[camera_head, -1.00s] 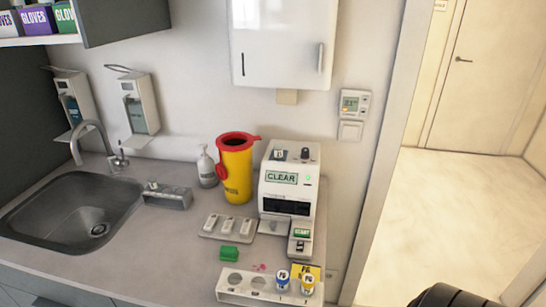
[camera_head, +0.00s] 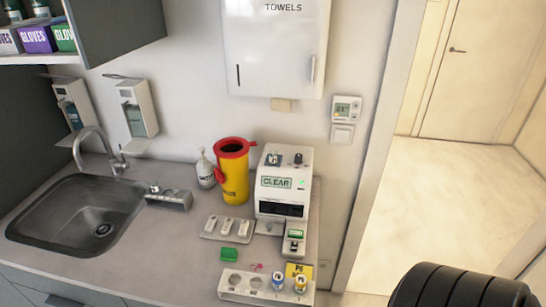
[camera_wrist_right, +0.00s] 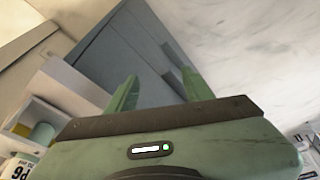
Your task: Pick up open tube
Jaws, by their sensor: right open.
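A white rack (camera_head: 240,291) stands at the front of the counter. It holds a blue-marked tube (camera_head: 278,281) and a yellow-marked tube (camera_head: 300,284) at its right end; its left holes look empty. I cannot tell which tube is open. A small grey metal block (camera_head: 168,201) with holes and a small item at its top stands beside the sink. In the right wrist view my right gripper (camera_wrist_right: 160,90) has its two green fingers apart with nothing between them, facing grey cabinet panels, away from the tubes. My left gripper is not in view.
A pink spill (camera_head: 256,266) lies behind the rack. The sink (camera_head: 75,215) is left.

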